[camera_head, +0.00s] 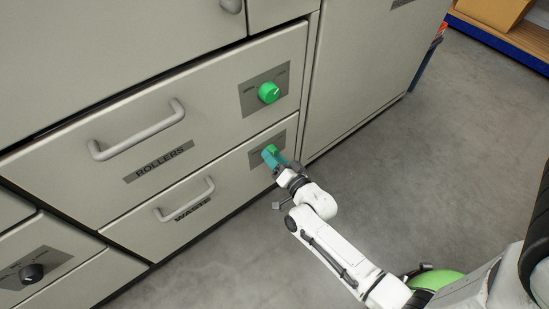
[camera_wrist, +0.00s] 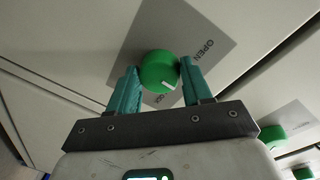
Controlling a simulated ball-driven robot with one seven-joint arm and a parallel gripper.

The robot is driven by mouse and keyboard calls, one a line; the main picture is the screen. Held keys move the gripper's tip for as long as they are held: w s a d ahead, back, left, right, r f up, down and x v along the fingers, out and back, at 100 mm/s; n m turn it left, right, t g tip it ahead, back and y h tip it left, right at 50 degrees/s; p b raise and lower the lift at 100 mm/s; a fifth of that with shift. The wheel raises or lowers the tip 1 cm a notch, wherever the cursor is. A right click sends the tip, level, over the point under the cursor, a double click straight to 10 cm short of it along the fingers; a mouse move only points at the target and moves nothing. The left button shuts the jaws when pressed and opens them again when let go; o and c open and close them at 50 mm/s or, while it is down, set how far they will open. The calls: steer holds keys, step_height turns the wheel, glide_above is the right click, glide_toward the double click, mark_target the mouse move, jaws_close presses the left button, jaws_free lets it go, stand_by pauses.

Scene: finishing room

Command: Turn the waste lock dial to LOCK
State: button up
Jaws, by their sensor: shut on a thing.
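The waste lock dial (camera_head: 272,149) is a green round knob on a grey plate at the right of the lower drawer marked WASTE. In the wrist view the dial (camera_wrist: 159,70) sits between my gripper's two teal fingers. My gripper (camera_wrist: 160,76) is shut on it, one finger at each side. The dial's white mark points to the lower right in the wrist view, between the word OPEN at the right and the word LOCK, partly covered, below. In the head view my gripper (camera_head: 270,158) covers part of the dial and plate, and the mark cannot be made out.
Above, the ROLLERS drawer (camera_head: 210,140) has its own green dial (camera_head: 268,92). The waste drawer's handle (camera_head: 185,200) is left of my gripper. A black dial (camera_head: 31,272) is at lower left. Grey floor (camera_head: 400,160) is clear at the right.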

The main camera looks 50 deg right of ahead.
steer(key=shift+d+r+m+y+b, duration=0.1)
steer(key=shift+m+y+b, duration=0.2)
steer(key=shift+m+b, duration=1.2)
steer(key=shift+m+y+b, duration=0.2)
steer(key=shift+m+y, duration=0.1)
steer(key=shift+m, duration=2.5)
steer(key=o, duration=1)
steer(key=shift+o, duration=0.2)
steer(key=p+v, duration=0.3)
steer(key=v, duration=0.9)
